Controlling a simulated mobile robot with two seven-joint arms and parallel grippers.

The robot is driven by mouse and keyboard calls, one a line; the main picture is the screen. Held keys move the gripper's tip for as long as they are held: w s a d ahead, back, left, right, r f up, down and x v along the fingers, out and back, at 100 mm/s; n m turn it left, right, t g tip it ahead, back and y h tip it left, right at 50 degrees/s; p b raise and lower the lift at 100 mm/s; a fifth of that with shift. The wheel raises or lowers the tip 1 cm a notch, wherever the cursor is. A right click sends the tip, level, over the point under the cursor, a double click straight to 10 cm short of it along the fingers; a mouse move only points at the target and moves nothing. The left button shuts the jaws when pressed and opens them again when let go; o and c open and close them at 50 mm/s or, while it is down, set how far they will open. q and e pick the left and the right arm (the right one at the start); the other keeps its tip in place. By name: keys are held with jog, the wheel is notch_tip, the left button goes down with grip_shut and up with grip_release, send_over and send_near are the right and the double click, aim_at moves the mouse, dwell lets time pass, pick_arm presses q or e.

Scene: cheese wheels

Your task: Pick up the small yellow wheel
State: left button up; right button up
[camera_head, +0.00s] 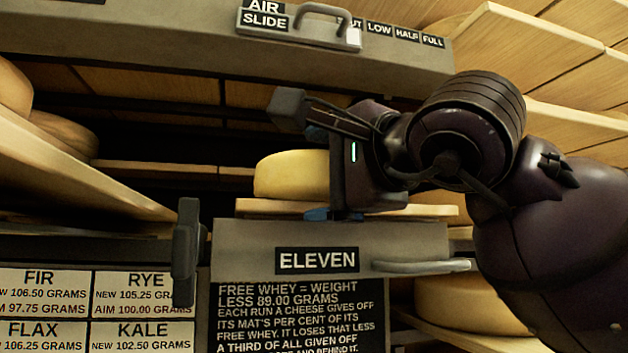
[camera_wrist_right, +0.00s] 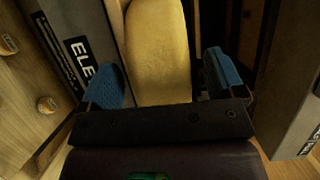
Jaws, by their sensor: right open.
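A pale yellow cheese wheel (camera_head: 290,175) lies flat on a wooden board behind the grey ELEVEN panel. My right gripper (camera_head: 322,172) is beside it, and the arm hides the wheel's right part. In the right wrist view the yellow wheel (camera_wrist_right: 157,45) shows edge-on between the blue fingertips of my right gripper (camera_wrist_right: 165,82). Gaps show on both sides, wider on the right, and the fingers look open and empty. My left gripper is not in view.
The grey ELEVEN panel (camera_head: 240,240) stands just below and in front of the wheel. The AIR SLIDE beam (camera_head: 200,45) crosses above. A larger wheel (camera_head: 465,303) lies lower right, and others sit at far left. A dark upright block (camera_head: 185,250) stands left of the panel.

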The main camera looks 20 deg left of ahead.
jog(key=c, duration=1.5)
jog(key=shift+r, duration=0.1)
jog(key=shift+c, duration=0.6)
